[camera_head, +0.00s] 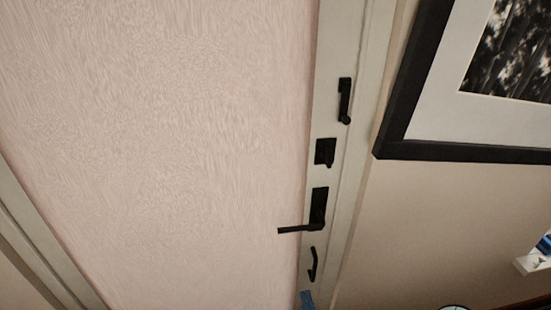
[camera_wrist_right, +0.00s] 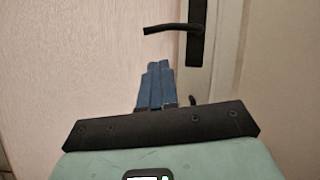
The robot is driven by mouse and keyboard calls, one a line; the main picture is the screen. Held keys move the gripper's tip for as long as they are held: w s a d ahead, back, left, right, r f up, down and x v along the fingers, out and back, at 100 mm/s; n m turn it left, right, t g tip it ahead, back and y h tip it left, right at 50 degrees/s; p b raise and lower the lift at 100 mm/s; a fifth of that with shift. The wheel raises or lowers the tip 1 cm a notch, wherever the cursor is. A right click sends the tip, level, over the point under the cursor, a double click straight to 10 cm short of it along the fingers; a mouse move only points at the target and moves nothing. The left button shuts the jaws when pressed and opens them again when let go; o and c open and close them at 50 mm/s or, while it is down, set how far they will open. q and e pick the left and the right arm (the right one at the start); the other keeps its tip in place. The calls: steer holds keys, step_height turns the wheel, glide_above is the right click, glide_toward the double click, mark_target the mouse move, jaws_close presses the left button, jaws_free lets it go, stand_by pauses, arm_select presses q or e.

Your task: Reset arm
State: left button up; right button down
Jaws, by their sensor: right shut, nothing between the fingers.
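My right gripper (camera_wrist_right: 155,68) shows in the right wrist view as blue fingers pressed together, shut and empty. Its tip also shows at the bottom edge of the head view (camera_head: 307,299), below the door's black hardware. A pale pink door panel (camera_head: 160,130) with a light frame fills the left of the head view. Its black lever handle (camera_head: 318,212) is above the gripper in the picture and also shows at the top of the right wrist view (camera_wrist_right: 193,38). The fingers appear apart from the handle. My left gripper is not in view.
Above the lever are a black latch plate (camera_head: 325,152) and a black bolt (camera_head: 345,100). A curved black pull (camera_head: 313,264) is just above the gripper tip. A black-framed picture (camera_head: 398,135) hangs on the beige wall to the right.

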steer(key=s+a+f+n+g+y+p, duration=0.1)
steer(key=s+f+n+g+p, duration=0.15)
steer(key=f+n+g, duration=0.6)
steer(key=s+a+f+n+g+y+p, duration=0.15)
steer(key=f+n+g+p, duration=0.3)
steer(key=f+n, duration=0.65)
steer(key=s+d+f+n+g+h+p, duration=0.1)
steer(key=s+f+n+g, duration=0.3)
steer(key=s, duration=0.5)
steer(key=s+d+f+n+g+p, duration=0.2)
steer(key=s+d+f+n+g, duration=0.1)
steer(key=s+g, duration=0.4)
step_height(320, 180, down, 2)
steer(key=shift+s+d+f+n+h, duration=0.2)
steer(key=shift+s+n+h, duration=0.15)
steer(key=shift+s+n, duration=0.65)
steer(key=shift+s+r+m, duration=0.15)
steer(key=shift+s+m, duration=0.05)
steer(key=shift+m, duration=0.05)
